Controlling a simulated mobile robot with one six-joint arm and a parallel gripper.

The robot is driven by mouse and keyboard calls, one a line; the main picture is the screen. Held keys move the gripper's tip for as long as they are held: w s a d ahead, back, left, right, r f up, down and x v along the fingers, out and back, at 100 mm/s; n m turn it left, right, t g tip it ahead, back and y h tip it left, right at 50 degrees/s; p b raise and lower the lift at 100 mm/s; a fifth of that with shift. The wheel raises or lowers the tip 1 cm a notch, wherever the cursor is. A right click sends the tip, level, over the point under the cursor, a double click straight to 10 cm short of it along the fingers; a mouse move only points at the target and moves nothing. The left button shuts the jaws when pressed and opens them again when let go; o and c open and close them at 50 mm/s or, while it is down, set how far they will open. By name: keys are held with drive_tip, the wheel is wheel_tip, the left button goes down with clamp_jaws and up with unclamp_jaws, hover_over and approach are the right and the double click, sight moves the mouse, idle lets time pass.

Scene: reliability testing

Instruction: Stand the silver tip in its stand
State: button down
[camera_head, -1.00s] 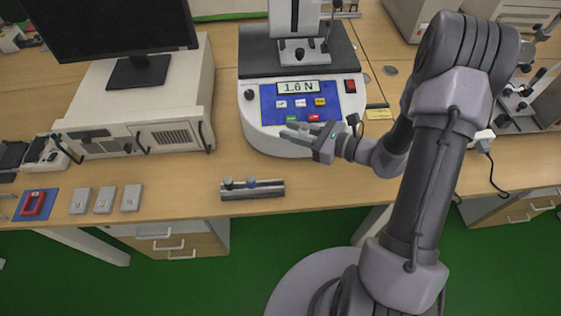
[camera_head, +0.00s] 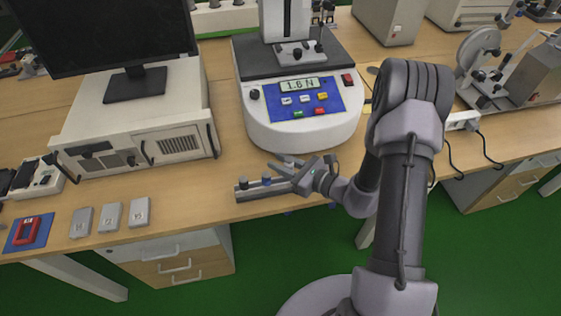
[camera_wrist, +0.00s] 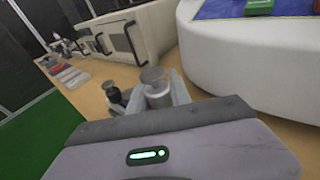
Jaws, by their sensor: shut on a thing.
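The stand (camera_head: 256,195) is a grey metal bar near the front edge of the bench. A dark tip (camera_head: 243,183) and a blue tip (camera_head: 266,181) stand upright in it. My gripper (camera_head: 283,170) is over the right part of the stand and hides some of it. In the wrist view my gripper is shut on the silver tip (camera_wrist: 157,92), a small round-topped metal piece held roughly upright. A dark tip (camera_wrist: 115,97) shows just beyond it. I cannot tell whether the silver tip's lower end touches the stand.
A white force tester (camera_head: 300,130) reading 1.6 N stands close behind my gripper. A white instrument case (camera_head: 135,120) with a monitor (camera_head: 110,35) is at left. Grey blocks (camera_head: 110,216) and a red piece (camera_head: 27,231) on a blue mat lie front left.

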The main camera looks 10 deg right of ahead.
drive_tip(key=shift+f, duration=0.1)
drive_tip(key=shift+f+b, duration=0.9)
drive_tip(key=shift+f, duration=0.1)
drive_tip(key=shift+f+b, duration=0.55)
drive_tip(key=shift+b, duration=0.05)
drive_tip(key=shift+f, duration=0.1)
